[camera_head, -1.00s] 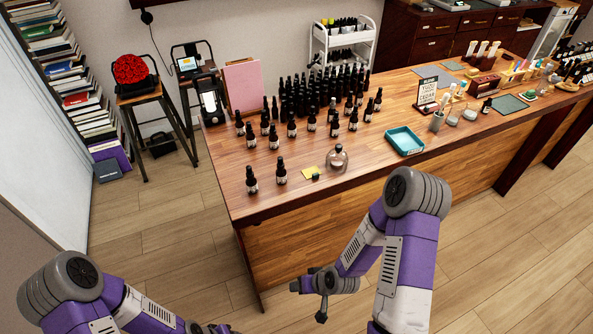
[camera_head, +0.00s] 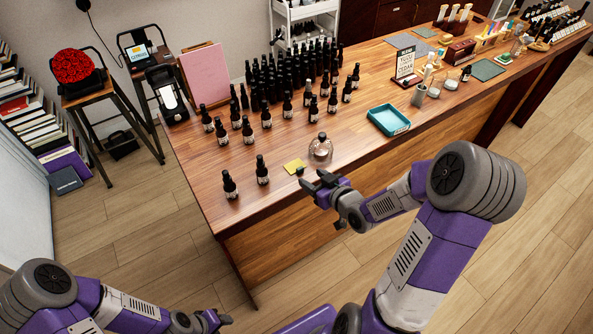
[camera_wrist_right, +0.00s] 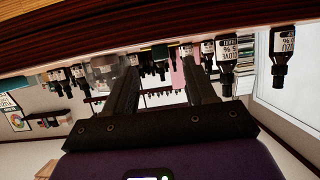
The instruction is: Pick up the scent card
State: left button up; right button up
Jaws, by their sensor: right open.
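The scent card appears to be the small yellow card (camera_head: 295,166), lying flat near the front edge of the wooden table. A small dark cap-like piece (camera_head: 300,171) is at its front right corner. A clear round glass bottle (camera_head: 320,150) stands just to its right. My right gripper (camera_head: 316,183) is open and empty at the table's front edge, just in front of the card and apart from it. In the right wrist view, its two fingers (camera_wrist_right: 162,80) are spread, and I cannot make out the card. My left gripper (camera_head: 217,319) is low, away from the table; its jaws are too small to read.
Two dark dropper bottles (camera_head: 262,170) stand left of the card, with several more behind. A teal tray (camera_head: 388,120) lies to the right on the wooden table (camera_head: 350,135). The table's front edge is close beneath my right gripper. Bare wood lies between bottle and tray.

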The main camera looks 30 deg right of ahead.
aim_at(301, 169)
jog(key=x, duration=0.5)
jog(key=shift+w+r, duration=0.25)
jog(key=shift+w, duration=0.05)
grip_shut()
